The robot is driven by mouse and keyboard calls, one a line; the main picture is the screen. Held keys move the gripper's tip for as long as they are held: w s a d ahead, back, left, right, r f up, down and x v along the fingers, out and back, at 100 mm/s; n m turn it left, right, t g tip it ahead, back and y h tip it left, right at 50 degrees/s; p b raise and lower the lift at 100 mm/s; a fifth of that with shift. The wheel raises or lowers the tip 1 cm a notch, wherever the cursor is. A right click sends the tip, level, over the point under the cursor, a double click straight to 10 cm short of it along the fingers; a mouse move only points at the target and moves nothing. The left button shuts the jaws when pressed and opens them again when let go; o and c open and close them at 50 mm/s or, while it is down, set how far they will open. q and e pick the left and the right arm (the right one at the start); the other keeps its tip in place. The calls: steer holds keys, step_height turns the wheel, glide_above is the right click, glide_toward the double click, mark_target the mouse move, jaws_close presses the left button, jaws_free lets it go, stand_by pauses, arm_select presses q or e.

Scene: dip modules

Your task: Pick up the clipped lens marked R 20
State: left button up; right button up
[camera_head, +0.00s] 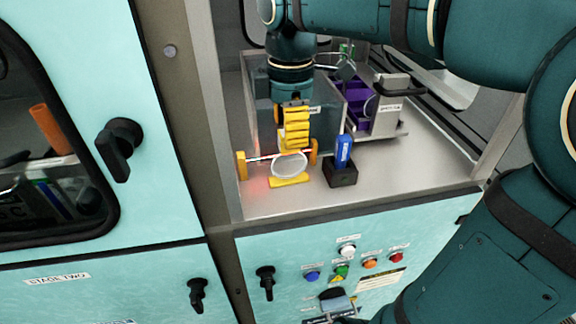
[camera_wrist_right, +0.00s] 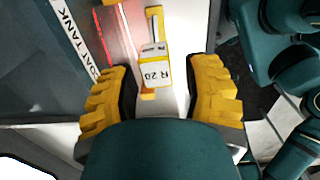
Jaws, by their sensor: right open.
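The clipped lens shows in the head view as a round, pale disc (camera_head: 289,165) above a yellow foot (camera_head: 290,182), near the front of the steel worktop. In the right wrist view its yellow clip has a white tag reading R 20 (camera_wrist_right: 158,76). My right gripper (camera_head: 293,143) points down just above and behind the lens in the head view. In the right wrist view my open right gripper (camera_wrist_right: 161,80) has one yellow finger on each side of the tag, with gaps between. The view does not settle contact. My left gripper is not in view.
A blue item stands in a black block (camera_head: 342,174) to the right. A grey tank (camera_head: 330,112) is behind. The worktop's right front (camera_head: 420,170) is clear.

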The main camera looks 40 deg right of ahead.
mark_target(289, 158)
step_height(289, 158, down, 4)
steer(key=shift+w+r+b, duration=0.1)
steer(key=shift+w+b, duration=0.05)
steer(key=shift+b, duration=0.35)
jaws_close()
